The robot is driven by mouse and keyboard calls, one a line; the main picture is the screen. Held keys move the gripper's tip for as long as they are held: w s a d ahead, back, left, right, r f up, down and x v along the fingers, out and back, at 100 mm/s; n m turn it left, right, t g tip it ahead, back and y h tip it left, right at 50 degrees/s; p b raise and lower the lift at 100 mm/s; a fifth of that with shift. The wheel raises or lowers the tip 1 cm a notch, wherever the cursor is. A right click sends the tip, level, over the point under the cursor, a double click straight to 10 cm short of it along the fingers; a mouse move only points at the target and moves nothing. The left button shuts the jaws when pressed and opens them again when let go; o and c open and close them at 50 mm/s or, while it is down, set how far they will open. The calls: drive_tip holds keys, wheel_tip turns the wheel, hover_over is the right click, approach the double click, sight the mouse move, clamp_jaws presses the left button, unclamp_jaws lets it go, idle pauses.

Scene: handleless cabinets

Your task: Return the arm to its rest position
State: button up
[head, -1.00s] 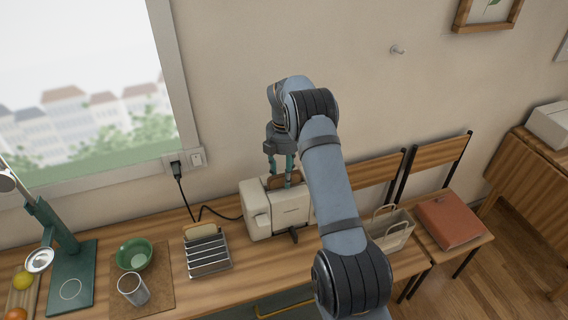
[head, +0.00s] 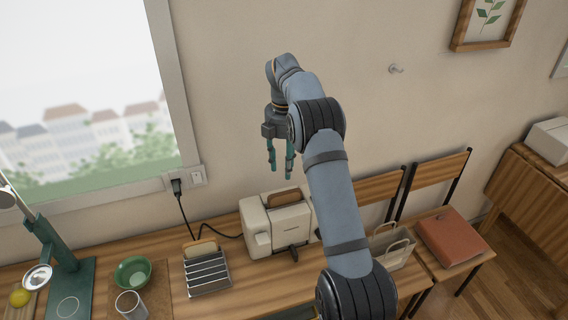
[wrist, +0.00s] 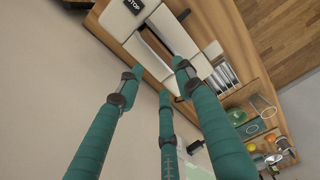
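My gripper (head: 280,170) hangs in the air above the toaster in the head view, its teal fingers pointing down. In the wrist view its fingers (wrist: 150,85) are spread apart with nothing between them. The cream toaster (head: 277,228) stands on the wooden counter, with a brown slice of bread (head: 285,198) showing in its slot. The toaster also shows in the wrist view (wrist: 118,20), beyond the fingertips and apart from them. My arm reaches up from the bottom of the head view and hides part of the counter.
A basket (head: 392,248) and a red-brown binder (head: 450,237) are at right. The air before the wall is free.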

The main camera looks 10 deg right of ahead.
sight(284, 192)
wheel_tip(284, 192, down, 12)
drive_tip(key=shift+s+r, duration=0.1)
drive_tip(key=shift+r, duration=0.1)
drive_tip(key=shift+r+b, duration=0.5)
drive_tip(key=shift+r, duration=1.5)
